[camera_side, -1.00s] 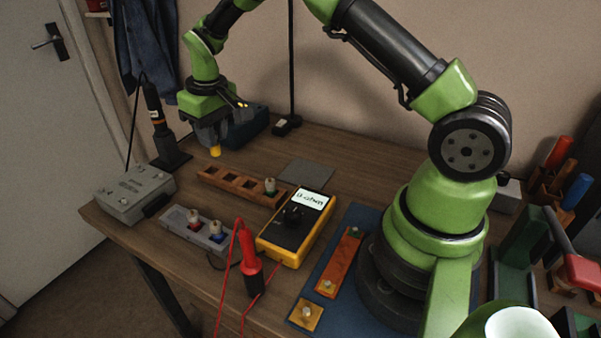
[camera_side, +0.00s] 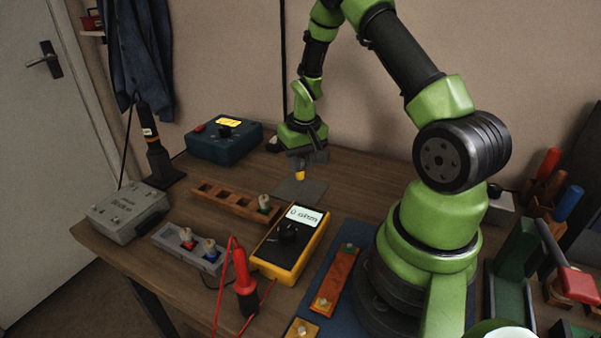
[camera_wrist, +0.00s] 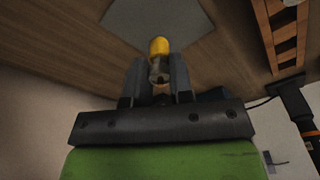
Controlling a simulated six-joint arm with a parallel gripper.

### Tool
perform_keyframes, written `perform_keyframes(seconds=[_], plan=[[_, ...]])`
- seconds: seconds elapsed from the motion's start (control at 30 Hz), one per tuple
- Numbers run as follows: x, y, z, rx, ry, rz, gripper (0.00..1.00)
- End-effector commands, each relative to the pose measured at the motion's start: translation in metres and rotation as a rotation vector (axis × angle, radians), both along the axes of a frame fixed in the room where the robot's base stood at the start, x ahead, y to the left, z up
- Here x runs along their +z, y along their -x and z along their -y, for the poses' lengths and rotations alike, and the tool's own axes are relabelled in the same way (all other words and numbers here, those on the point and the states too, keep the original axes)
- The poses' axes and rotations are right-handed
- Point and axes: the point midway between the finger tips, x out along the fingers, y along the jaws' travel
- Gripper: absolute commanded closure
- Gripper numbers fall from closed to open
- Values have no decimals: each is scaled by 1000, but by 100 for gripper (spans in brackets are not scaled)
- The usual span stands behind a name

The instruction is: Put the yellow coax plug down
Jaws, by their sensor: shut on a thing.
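The yellow coax plug (camera_side: 300,175) hangs below my gripper (camera_side: 300,166) in the side view. In the wrist view the plug (camera_wrist: 158,48) has a yellow end and a metal body, and my gripper (camera_wrist: 160,80) is shut on that body. The plug is above or near a flat grey pad (camera_side: 290,193) on the wooden table. The pad also shows in the wrist view (camera_wrist: 150,14), beyond the plug's yellow end. I cannot tell the exact gap between plug and pad.
A wooden socket rack (camera_side: 232,201) holds one plug at its right end. A grey block (camera_side: 175,243) holds red and blue plugs. A yellow multimeter (camera_side: 290,245), a blue box (camera_side: 222,140) and a grey box (camera_side: 128,214) stand around.

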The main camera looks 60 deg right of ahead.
Motion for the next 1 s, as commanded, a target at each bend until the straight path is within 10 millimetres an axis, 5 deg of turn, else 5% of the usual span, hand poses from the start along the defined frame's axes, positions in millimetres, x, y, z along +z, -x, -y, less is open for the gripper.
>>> perform_keyframes(seconds=[0.2, 0.6, 0.63, 0.7, 1.0], plan=[[-30, 0, -1, -1, -2, -2, 100], [-34, 0, 0, 1, 0, -1, 100], [-34, 0, 0, 1, 0, 0, 72], [-34, 0, 0, 1, 0, 0, 56], [-33, 0, 0, 1, 0, 0, 53]])
